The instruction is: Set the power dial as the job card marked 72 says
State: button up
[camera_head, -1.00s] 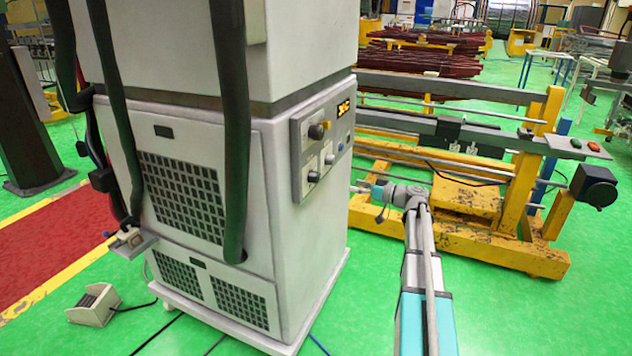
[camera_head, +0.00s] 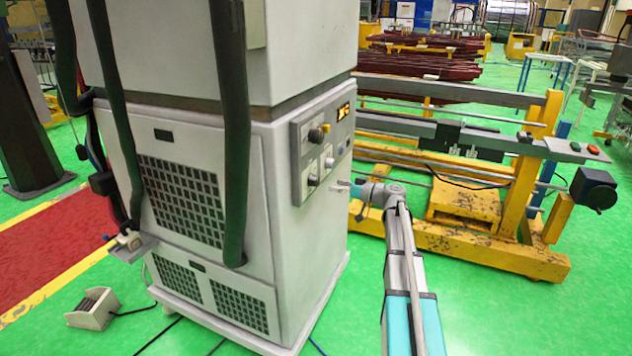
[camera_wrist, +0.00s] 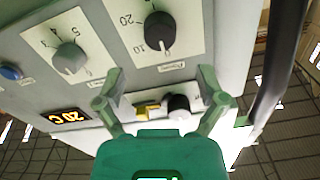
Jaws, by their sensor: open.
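The black power dial (camera_wrist: 160,28) is on a white plate marked 10 and 20 at the top of the wrist view, upside down. Its exact setting is hard to read. In the head view the same dial (camera_head: 313,180) is the lower left knob on the cabinet's side panel. My gripper (camera_wrist: 161,84) is open and empty. Its fingers are apart in front of the panel, with the power dial beyond and above them in the wrist view. In the head view my gripper (camera_head: 338,187) is just right of the dial. No job card is readable in either view.
A grey knob (camera_wrist: 68,57) on a numbered plate, a blue button (camera_wrist: 10,72) and an orange display (camera_wrist: 69,116) are beside the dial. A black knob (camera_wrist: 179,106) and a yellow part (camera_wrist: 148,111) show between the fingers. A yellow frame (camera_head: 480,210) stands behind my arm.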

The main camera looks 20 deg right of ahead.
aim_at(318, 180)
jog(key=x, duration=0.7)
jog(key=shift+w+a, duration=0.1)
jog(key=shift+a, duration=0.05)
jog(key=c, duration=1.1)
